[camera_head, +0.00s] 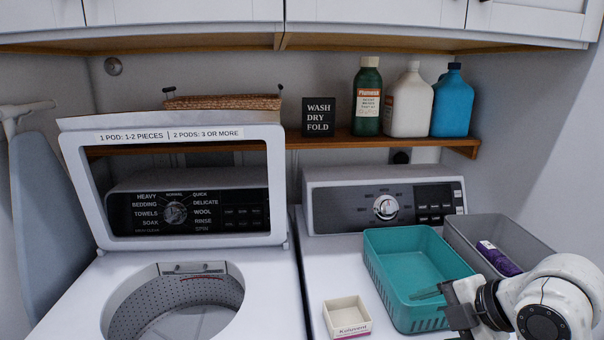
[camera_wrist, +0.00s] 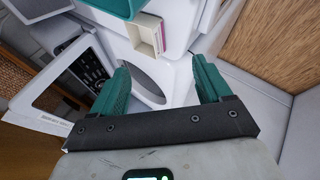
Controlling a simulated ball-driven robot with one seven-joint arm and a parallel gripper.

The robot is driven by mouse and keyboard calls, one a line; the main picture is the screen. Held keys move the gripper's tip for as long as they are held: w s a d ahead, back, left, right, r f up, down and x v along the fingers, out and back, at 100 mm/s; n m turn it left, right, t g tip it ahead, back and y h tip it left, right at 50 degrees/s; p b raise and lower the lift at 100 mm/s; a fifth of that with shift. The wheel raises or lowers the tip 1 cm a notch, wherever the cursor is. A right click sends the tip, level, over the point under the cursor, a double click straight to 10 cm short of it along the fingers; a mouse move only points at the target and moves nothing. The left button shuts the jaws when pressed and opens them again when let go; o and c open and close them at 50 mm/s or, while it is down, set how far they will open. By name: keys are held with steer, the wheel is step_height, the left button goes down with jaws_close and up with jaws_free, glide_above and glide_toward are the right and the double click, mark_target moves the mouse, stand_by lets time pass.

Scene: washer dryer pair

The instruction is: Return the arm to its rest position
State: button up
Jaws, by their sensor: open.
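My gripper (camera_wrist: 161,75) is open in the wrist view, its two teal fingers spread wide with nothing between them. In the head view my gripper (camera_head: 438,295) is at the lower right, in front of or over the near right part of the teal basket (camera_head: 388,290); I cannot tell its height there. My white arm comes in from the right edge and hides part of the dryer top.
The washer (camera_head: 75,300) stands left with its lid (camera_head: 272,180) up. On the dryer (camera_head: 312,270) are a small open box (camera_head: 347,316) and a grey bin (camera_head: 520,240) with a purple item (camera_head: 498,258). A shelf (camera_head: 345,139) behind holds bottles.

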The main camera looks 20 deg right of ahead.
steer(key=s+a+f+m+g, duration=0.1)
steer(key=s+a+f+m, duration=0.2)
steer(key=a+f+m, duration=0.4)
steer(key=s+a+f+m+g, duration=0.1)
steer(key=s+a+f+m, duration=0.25)
steer(key=f, duration=0.45)
steer(key=s+d+f+m+g+h, duration=0.1)
steer(key=s+f+m, duration=0.3)
steer(key=s, duration=0.4)
steer(key=s+d+f+m+g+h, duration=0.1)
steer(key=s+f+m+g+h, duration=0.1)
steer(key=s+f, duration=0.5)
steer(key=shift+s+d+m+g, duration=0.2)
steer(key=shift+s+m+g, duration=0.55)
steer(key=shift+m, duration=0.3)
steer(key=shift+w+f, duration=0.1)
